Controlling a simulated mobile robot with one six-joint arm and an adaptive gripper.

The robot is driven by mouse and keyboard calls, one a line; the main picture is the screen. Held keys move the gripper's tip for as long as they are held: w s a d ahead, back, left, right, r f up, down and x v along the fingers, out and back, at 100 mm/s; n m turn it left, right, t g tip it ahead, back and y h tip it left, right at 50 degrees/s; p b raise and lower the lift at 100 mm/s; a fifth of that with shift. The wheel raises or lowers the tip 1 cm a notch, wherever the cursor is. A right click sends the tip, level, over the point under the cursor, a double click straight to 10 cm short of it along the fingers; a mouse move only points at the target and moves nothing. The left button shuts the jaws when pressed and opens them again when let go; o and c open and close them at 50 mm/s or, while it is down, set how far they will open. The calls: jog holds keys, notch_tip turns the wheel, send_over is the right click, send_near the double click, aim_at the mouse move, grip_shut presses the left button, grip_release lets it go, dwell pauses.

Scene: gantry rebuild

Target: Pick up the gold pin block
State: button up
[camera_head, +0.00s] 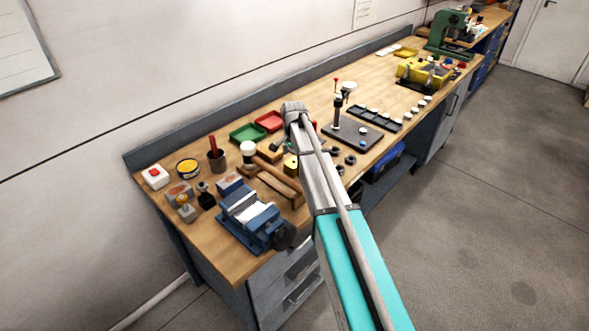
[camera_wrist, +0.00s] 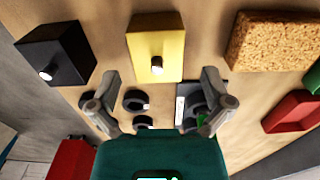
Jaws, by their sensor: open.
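The gold pin block (camera_wrist: 157,40) is a yellow block with a short pale pin on the face toward me. It stands at the top middle of the wrist view, between and beyond my fingertips. In the head view a small yellow block (camera_head: 290,163), which looks like the same one, shows beside my arm, partly hidden. My gripper (camera_wrist: 160,78) is open and empty, with one finger on each side of the block in the picture. I see no contact with the block. My arm hides the gripper in the head view.
A black pin block (camera_wrist: 58,55) is left of the gold one, and a cork block (camera_wrist: 272,42) is to the right. Dark rings (camera_wrist: 136,101) lie between my fingers. A red object (camera_wrist: 292,112) is at right. In the head view a blue vise (camera_head: 250,215) stands at the bench's near end.

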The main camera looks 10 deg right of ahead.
aim_at(294, 162)
jog(key=shift+s+f+b, duration=0.1)
jog(key=shift+f+b, duration=1.95)
jog(key=shift+f, duration=0.25)
jog(key=c, duration=1.3)
jog(key=shift+o, duration=0.2)
jog(key=shift+r, duration=0.15)
notch_tip(294, 162, up, 2)
jog(key=p, duration=0.2)
jog(key=shift+r+p, duration=0.25)
jog(key=shift+p, duration=0.15)
jog(key=s+d+r+p, duration=0.5)
jog(key=s+r+p, duration=0.5)
jog(key=s, duration=0.3)
jog(key=shift+d+r, duration=0.15)
